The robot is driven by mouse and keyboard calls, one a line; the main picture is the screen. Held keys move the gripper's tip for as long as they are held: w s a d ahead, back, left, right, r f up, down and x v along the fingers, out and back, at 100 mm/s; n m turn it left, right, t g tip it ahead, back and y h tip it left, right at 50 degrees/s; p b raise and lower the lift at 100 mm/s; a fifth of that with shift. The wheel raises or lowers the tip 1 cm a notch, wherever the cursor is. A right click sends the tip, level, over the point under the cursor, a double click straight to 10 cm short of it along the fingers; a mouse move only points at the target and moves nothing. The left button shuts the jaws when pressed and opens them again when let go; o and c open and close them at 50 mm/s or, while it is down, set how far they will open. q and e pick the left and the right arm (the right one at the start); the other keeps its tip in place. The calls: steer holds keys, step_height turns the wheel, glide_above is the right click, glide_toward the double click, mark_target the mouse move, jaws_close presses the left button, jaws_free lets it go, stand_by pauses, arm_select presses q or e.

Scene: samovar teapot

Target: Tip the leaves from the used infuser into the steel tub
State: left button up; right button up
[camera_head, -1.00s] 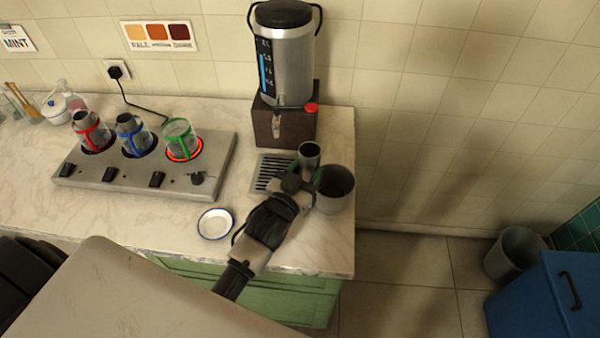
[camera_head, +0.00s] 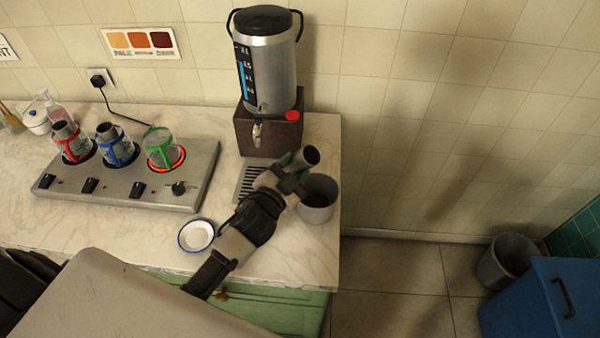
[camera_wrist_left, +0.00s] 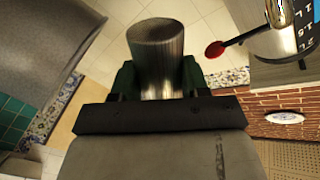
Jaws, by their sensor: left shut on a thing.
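My left gripper (camera_head: 290,172) is shut on the used infuser (camera_head: 311,155), a small grey steel cylinder. The infuser is tilted, with its end leaning right, near the back left rim of the steel tub (camera_head: 318,214). I cannot tell whether it is directly above the opening. The tub is a grey round bin at the counter's right end, and its inside looks dark. In the left wrist view the infuser (camera_wrist_left: 158,50) stands up between the fingers, and the tub (camera_wrist_left: 40,35) fills the upper left. The leaves are not visible. My right gripper is not in view.
The samovar (camera_head: 267,70) stands on a brown block behind the gripper, its tap (camera_head: 257,134) close by. A drip grille (camera_head: 247,181) and white dish (camera_head: 196,235) lie left. The warmer (camera_head: 130,190) holds three glasses. The counter ends just right of the tub.

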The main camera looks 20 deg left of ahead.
arm_select(q)
steer(key=r+m+p, duration=0.1)
steer(key=m, duration=0.1)
steer(key=a+r+m+p, duration=0.1)
steer(key=m, duration=0.1)
steer(key=shift+r, duration=0.4)
step_height(320, 180, up, 2)
steer(key=m+p, duration=0.2)
steer(key=m, duration=0.2)
steer(key=shift+d+r+p, duration=0.1)
steer(key=shift+p, duration=0.3)
steer(key=shift+d+r+m+p, duration=0.1)
steer(key=shift+r+m+p, duration=0.15)
steer(key=shift+m, duration=0.25)
steer(key=shift+d+r+m+p, duration=0.1)
steer(key=shift+m+p, duration=0.2)
steer(key=shift+m, duration=0.2)
